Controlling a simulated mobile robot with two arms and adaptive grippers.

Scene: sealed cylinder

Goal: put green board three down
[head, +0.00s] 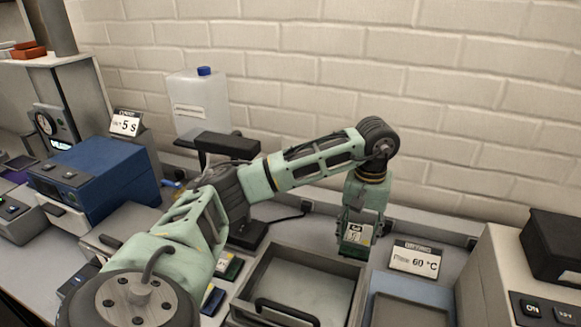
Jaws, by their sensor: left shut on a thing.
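My left gripper (357,222) points down at the end of my arm, near the back right corner of a grey tray with a black handle (252,282). It is shut on a small green board (350,247) with a pale label; the mark on the label is too small to read for sure. The board hangs upright between the fingers. I cannot tell whether its lower edge touches anything. Another green board (232,269) shows partly behind my arm, left of the tray. My right gripper is not in view.
A sign reading 60 °C (415,259) stands right of the gripper, behind a blue-grey tray (408,290). A control box (525,275) is at the far right. A white canister with a blue cap (199,98) and a blue machine (95,177) stand left.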

